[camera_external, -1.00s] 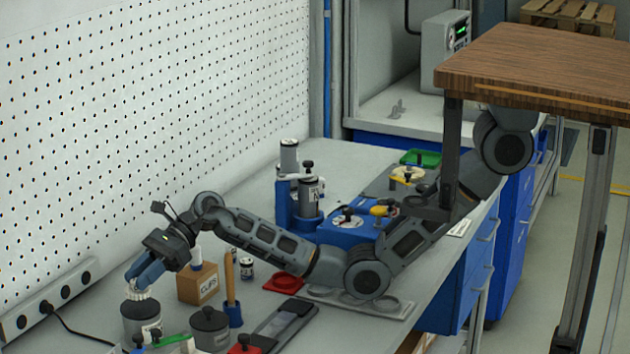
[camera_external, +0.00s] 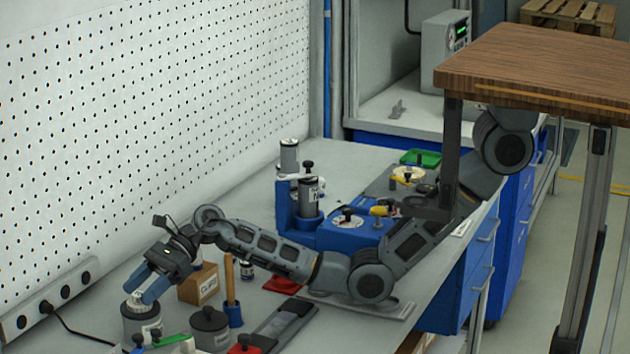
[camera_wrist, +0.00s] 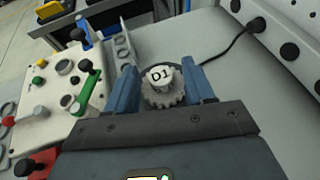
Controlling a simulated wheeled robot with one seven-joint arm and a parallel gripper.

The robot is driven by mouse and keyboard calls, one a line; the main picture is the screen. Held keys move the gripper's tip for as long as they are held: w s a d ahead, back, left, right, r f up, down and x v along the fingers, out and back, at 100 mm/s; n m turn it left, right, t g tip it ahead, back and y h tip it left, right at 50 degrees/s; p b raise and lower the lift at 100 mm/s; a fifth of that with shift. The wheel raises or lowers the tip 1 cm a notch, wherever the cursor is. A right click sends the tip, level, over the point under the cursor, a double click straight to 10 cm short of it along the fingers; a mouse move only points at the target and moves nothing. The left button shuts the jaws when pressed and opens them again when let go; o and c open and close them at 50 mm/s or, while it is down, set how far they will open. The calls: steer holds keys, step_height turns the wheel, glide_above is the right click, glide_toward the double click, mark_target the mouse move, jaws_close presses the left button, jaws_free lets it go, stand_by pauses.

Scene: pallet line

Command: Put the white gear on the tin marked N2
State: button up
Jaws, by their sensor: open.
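The white gear (camera_external: 135,301) sits on top of a grey tin (camera_external: 140,325) at the front left of the bench. In the wrist view the gear (camera_wrist: 164,99) has teeth around a raised white hub marked D1. The tin's label is too small to read in the outside view, and the gear and my gripper mostly hide the tin in the wrist view. My gripper (camera_external: 143,292) points down over the tin. In the wrist view its blue fingers (camera_wrist: 161,80) are open, one on each side of the gear.
A grey lidded tin (camera_external: 210,328) stands just right of the gear's tin. A CLIPS box (camera_external: 198,284) and a blue holder with a wooden handle (camera_external: 231,295) are behind it. A power strip (camera_external: 50,298) runs along the wall. A panel with coloured knobs (camera_wrist: 50,105) lies close by.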

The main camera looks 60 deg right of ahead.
steer(key=shift+r, duration=0.1)
steer(key=shift+d+r, duration=0.15)
steer(key=shift+r, duration=0.05)
steer(key=p+v, duration=0.4)
steer(key=v, duration=0.1)
steer(key=shift+s, duration=0.1)
stand_by(0.4)
